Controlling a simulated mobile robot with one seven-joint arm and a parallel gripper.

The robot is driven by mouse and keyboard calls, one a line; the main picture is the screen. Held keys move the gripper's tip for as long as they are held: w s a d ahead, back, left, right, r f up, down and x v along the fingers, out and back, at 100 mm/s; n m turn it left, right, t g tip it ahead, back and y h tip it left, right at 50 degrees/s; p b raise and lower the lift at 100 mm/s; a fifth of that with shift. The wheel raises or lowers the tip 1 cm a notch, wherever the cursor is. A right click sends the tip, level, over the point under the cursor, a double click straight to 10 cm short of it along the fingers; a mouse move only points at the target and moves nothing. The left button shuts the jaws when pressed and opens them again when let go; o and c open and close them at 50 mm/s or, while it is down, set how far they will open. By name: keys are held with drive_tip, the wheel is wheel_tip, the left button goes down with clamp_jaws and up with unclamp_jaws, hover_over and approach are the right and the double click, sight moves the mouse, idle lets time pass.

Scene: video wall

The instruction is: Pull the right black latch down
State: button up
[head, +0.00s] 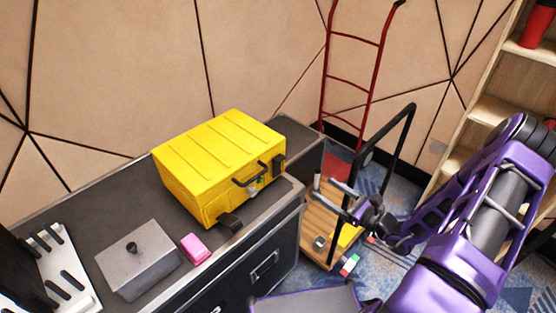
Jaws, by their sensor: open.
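A yellow case (215,160) with a ribbed lid sits on a dark cabinet top, its lid shut. Its front has a black carry handle (250,174) in the middle. The right black latch (278,164) lies up against the front near the right corner. The left black latch (230,222) sticks outward low on the front. My gripper (325,196) is open and empty, to the right of the case, its fingers pointing left. It is apart from the right latch, past the cabinet's edge in the picture.
A pink block (196,249) and a grey lidded box (138,261) stand left of the case on the cabinet (268,215). A red hand truck (350,85) leans at the wall. A wooden-decked cart (318,222) with a black handle stands behind my gripper. Shelves (500,108) are at right.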

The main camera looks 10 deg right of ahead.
hover_over(279, 168)
drive_tip(key=a+v, duration=0.1)
drive_tip(key=v, duration=0.2)
drive_tip(key=shift+s+d, duration=0.15)
clamp_jaws()
idle(1.4)
